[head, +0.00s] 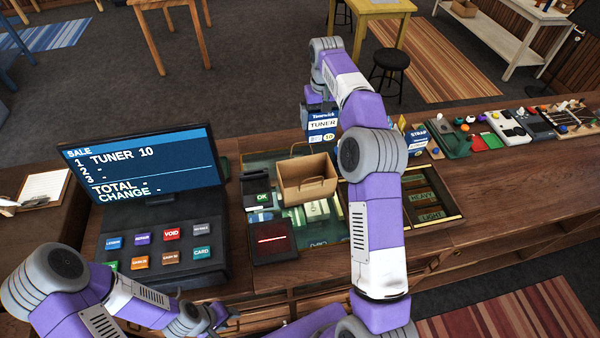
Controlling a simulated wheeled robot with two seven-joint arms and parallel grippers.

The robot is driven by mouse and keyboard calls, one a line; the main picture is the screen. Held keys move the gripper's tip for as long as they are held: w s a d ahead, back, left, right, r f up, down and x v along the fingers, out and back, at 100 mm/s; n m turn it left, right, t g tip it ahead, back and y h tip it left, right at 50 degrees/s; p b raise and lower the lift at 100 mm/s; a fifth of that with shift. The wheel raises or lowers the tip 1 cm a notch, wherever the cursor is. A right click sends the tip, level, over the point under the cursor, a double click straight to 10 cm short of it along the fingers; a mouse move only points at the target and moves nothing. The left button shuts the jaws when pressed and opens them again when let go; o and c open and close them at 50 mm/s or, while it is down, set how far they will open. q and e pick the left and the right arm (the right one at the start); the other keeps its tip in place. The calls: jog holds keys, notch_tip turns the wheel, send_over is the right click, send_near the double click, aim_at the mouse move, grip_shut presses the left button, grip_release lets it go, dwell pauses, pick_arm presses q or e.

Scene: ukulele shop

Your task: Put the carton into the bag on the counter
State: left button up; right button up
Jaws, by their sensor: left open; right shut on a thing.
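The blue and white carton (322,126) labelled TUNER 10 is at the counter's far side, beyond the bag. My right arm reaches over the counter, and its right gripper (318,107) is shut on the carton from above. The fingertips are largely hidden, and I cannot tell whether the carton is clear of the surface. The brown paper bag (303,182) stands open on the counter, with handles at its rim. My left gripper (212,322) is open and empty at the near edge, below the register.
The register screen (142,165) and its keypad (160,245) stand left of the bag. A card reader (257,192) and a dark red-lit device (272,240) sit close beside it. A STRAP carton (415,139) and several pedals (508,125) line the right. The wooden counter (510,185) is clear at right.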

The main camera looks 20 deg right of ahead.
aim_at(321, 139)
jog(key=shift+s+f, duration=0.2)
jog(key=shift+f, duration=0.1)
jog(key=f, duration=0.4)
jog(key=shift+s+f, duration=0.15)
jog(key=shift+s, duration=0.15)
jog(key=f+b, duration=0.2)
jog(key=f, duration=0.1)
jog(key=shift+w+f, duration=0.15)
jog(key=shift+w, duration=0.05)
pick_arm(q)
jog(key=f, duration=0.1)
jog(key=f+b, duration=0.2)
jog(key=shift+s+f, duration=0.3)
jog(key=shift+f, duration=0.05)
pick_arm(e)
jog(key=shift+f, duration=0.65)
pick_arm(q)
jog(key=shift+f, duration=0.1)
pick_arm(e)
jog(key=shift+f, duration=0.1)
